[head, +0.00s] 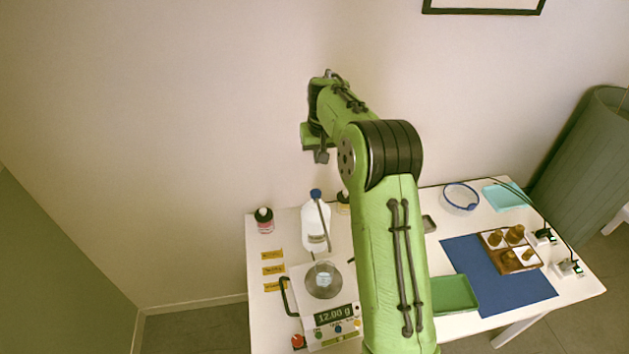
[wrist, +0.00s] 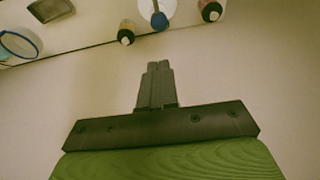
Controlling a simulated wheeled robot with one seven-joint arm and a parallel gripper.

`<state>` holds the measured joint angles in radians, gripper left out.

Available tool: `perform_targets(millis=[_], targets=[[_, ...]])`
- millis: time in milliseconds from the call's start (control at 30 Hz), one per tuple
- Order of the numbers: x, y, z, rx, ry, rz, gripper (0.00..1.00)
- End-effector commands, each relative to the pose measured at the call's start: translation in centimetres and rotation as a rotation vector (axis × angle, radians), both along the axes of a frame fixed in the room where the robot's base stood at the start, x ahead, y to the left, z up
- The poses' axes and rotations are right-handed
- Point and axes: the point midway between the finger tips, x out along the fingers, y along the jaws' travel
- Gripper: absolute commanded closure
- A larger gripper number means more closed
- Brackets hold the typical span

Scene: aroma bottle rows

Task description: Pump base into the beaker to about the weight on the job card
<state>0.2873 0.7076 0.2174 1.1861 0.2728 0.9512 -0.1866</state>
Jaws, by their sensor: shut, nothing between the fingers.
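The white bottle with a blue top (head: 315,228) stands upright behind the scale (head: 305,315); I take it for the base pump bottle. A thin grey part runs down its front. The glass beaker (head: 325,274) is on the scale's round pan. The display (head: 335,315) reads 12.00 g. My gripper (head: 321,157) is raised above and behind the table, apart from the bottle. In the wrist view my gripper (wrist: 158,66) is shut and empty, and the bottle's blue top (wrist: 159,20) shows beyond its fingertips. I cannot make out a job card's writing.
A dark bottle with a white top (head: 264,220) stands at the back left, near yellow labels (head: 273,270). A green tray (head: 454,294), blue mat (head: 485,265), wooden holder with brown bottles (head: 511,249) and blue-rimmed bowl (head: 460,197) are to the right. My arm hides the table's middle.

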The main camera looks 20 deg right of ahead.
Motion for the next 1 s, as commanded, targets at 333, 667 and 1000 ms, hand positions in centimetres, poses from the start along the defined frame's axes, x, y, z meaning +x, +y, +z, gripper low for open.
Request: perform_targets(millis=[333, 667, 1000], targets=[[0.4, 0.0, -1.6, 0.001, 0.004, 0.001, 1.00], [2.3, -0.4, -8.5, 0.001, 0.004, 0.001, 1.00], [2.8, -0.5, -13.3, 0.000, 0.000, 0.001, 1.00]])
